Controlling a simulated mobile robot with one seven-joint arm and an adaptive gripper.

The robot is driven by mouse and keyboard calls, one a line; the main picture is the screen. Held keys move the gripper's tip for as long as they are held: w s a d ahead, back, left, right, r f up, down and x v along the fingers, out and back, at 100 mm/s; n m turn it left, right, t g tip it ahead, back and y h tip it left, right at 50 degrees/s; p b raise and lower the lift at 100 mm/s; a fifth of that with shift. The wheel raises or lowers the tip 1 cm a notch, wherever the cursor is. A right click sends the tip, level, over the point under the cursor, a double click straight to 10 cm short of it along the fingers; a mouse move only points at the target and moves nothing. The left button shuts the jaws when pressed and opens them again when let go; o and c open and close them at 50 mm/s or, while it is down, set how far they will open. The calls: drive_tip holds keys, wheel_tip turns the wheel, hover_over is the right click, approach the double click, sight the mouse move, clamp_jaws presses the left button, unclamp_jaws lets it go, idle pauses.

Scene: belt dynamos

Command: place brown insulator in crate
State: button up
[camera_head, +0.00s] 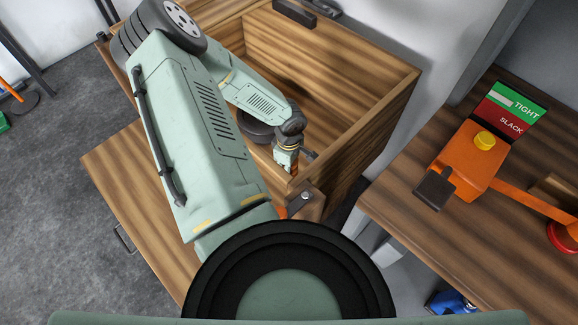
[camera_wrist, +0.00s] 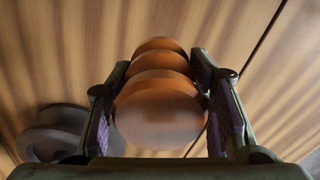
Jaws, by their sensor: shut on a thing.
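The brown insulator (camera_wrist: 158,112) is a ribbed, rounded piece between the two fingers of my gripper (camera_wrist: 163,108) in the wrist view. The fingers are shut on its sides. Only a small orange-brown bit shows at the fingertips there, so the insulator is mostly hidden. I cannot tell whether it touches the crate floor.
A dark round object (camera_head: 256,127) lies in the crate near my gripper; a grey round piece (camera_wrist: 55,130) shows in the wrist view. At right, a table (camera_head: 400,205) holds an orange device (camera_head: 468,158) with a TIGHT/SLACK sign (camera_head: 508,108).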

drive_tip(key=shift+f, duration=0.35)
drive_tip(key=o, duration=1.5)
drive_tip(key=shift+c, duration=0.2)
drive_tip(key=shift+r, duration=0.15)
drive_tip(key=shift+r+p, duration=0.3)
drive_tip(key=shift+r, duration=0.1)
wheel_tip(320, 180, up, 12)
drive_tip(key=shift+r+b, duration=0.1)
drive_tip(key=shift+b, duration=0.65)
